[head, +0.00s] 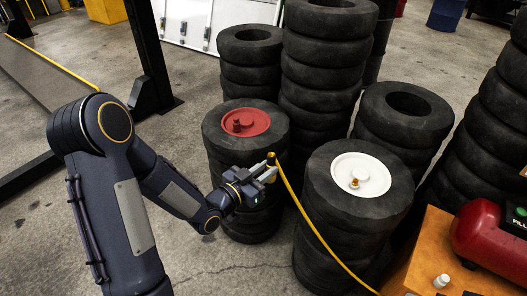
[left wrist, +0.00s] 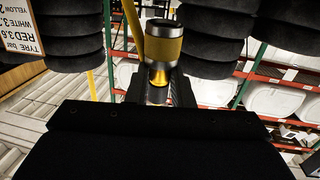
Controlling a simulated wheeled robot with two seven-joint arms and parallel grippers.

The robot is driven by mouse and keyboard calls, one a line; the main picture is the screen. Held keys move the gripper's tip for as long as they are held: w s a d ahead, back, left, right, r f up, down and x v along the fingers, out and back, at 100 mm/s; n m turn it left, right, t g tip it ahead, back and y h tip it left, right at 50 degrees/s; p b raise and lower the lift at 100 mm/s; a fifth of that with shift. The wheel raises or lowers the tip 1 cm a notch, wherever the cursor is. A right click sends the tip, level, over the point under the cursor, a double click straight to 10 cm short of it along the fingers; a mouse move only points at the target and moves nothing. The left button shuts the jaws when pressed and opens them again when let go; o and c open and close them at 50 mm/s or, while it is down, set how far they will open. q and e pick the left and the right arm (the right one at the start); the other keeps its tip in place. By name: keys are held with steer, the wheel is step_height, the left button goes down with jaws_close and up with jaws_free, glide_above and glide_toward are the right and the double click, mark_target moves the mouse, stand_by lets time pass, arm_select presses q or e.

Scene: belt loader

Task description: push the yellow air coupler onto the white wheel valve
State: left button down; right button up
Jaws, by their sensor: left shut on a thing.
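My left gripper (head: 268,173) is shut on the yellow air coupler (head: 271,158), which shows large and upright between the fingers in the left wrist view (left wrist: 161,42). A yellow hose (head: 303,213) runs from the coupler down to the lower right. The white wheel (head: 361,174) lies flat on a tyre stack at the right, with its small brass valve (head: 354,183) standing near the hub. The coupler is left of the white wheel and apart from the valve, beside the stack with the red wheel (head: 246,122). My right gripper is not in view.
Several tall tyre stacks (head: 324,60) stand behind the two wheels. A red air tank (head: 490,235) and an orange bench (head: 428,250) with a small white cap (head: 441,281) are at the lower right. A dark post (head: 148,50) stands at the left.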

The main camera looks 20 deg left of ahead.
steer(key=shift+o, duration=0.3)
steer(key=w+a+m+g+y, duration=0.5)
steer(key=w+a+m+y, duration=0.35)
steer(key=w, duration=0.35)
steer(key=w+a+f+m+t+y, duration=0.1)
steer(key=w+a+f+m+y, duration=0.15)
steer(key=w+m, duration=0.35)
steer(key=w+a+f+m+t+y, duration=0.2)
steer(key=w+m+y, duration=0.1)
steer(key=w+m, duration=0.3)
arm_select(q)
steer(key=s+d+f+m+g+h, duration=0.1)
steer(key=d+f+m+g+h, duration=0.1)
steer(key=d+m+g+h, duration=0.4)
steer(key=d+h, duration=0.1)
steer(key=d, duration=0.4)
steer(key=shift+s+d+f, duration=0.15)
steer(key=shift+s+d, duration=0.1)
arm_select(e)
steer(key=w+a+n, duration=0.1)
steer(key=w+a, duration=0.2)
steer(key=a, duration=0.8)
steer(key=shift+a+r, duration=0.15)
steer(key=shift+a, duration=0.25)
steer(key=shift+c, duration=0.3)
